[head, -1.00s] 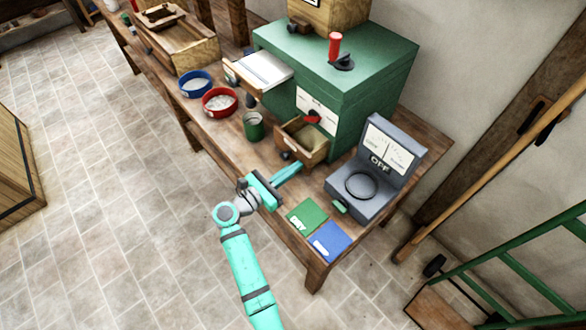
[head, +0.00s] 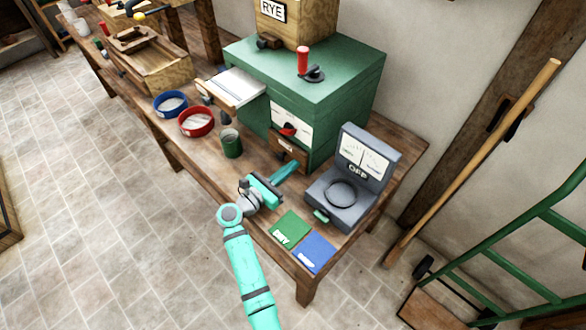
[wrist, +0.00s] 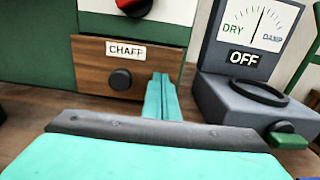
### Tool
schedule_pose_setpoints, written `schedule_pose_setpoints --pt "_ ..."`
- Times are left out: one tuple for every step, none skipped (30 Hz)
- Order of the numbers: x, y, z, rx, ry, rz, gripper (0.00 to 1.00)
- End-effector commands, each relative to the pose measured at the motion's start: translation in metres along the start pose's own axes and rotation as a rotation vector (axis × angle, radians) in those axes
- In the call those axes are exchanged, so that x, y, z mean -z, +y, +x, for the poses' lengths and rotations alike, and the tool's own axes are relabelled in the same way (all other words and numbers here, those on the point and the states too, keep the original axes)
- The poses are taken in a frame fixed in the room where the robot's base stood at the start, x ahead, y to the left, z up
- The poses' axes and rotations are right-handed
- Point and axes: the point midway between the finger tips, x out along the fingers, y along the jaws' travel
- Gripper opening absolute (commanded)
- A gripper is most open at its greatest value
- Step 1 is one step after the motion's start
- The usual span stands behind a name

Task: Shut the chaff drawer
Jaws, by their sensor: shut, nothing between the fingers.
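The chaff drawer (head: 289,151) has a wooden front with a CHAFF label and a dark round knob. It sits low in the green machine (head: 345,97), and its front looks about flush with the machine's face. In the wrist view the drawer front (wrist: 98,68) is upright, with no gap that I can make out. My gripper (head: 292,168) is shut and empty. Its fingertips (wrist: 161,85) are at the lower right of the drawer front, right of the knob. I cannot tell whether they touch it.
A grey moisture meter (head: 345,185) reading OFF stands close to the right of my gripper. A green cup (head: 231,145), red bowl (head: 196,122) and blue bowl (head: 170,103) are to the left. Green (head: 289,230) and blue (head: 314,252) mats lie at the bench's front. A second drawer (head: 232,92) stands open.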

Motion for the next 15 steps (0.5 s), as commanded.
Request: schedule_pose_setpoints --pt "-0.002 -0.001 0.007 0.002 0.0 0.005 0.0" --pt "-0.002 -0.001 0.008 0.003 0.0 0.005 0.0" --pt "-0.002 -0.001 0.008 0.003 0.0 0.005 0.0" --pt "-0.003 -0.001 0.009 0.004 0.0 0.006 0.0" --pt "-0.003 -0.002 0.009 0.005 0.001 0.006 0.0" --pt "-0.003 -0.002 0.009 0.005 0.001 0.006 0.0" --pt "-0.003 -0.002 0.008 0.006 0.001 0.006 0.0" --pt "-0.003 -0.002 0.007 0.006 0.0 0.006 0.0" --pt "-0.003 -0.002 0.006 0.007 0.0 0.006 0.0" --pt "-0.003 -0.002 0.004 0.008 0.0 0.006 0.0" --pt "-0.003 -0.002 0.002 0.009 0.0 0.006 0.0" --pt "-0.003 -0.002 -0.003 0.01 0.0 0.005 0.0" --pt "-0.002 -0.002 -0.008 0.01 0.0 0.004 0.0" --pt "-0.002 0.0 -0.013 0.008 0.0 0.003 0.0" --pt "-0.001 0.002 -0.021 0.006 -0.001 0.002 0.0"
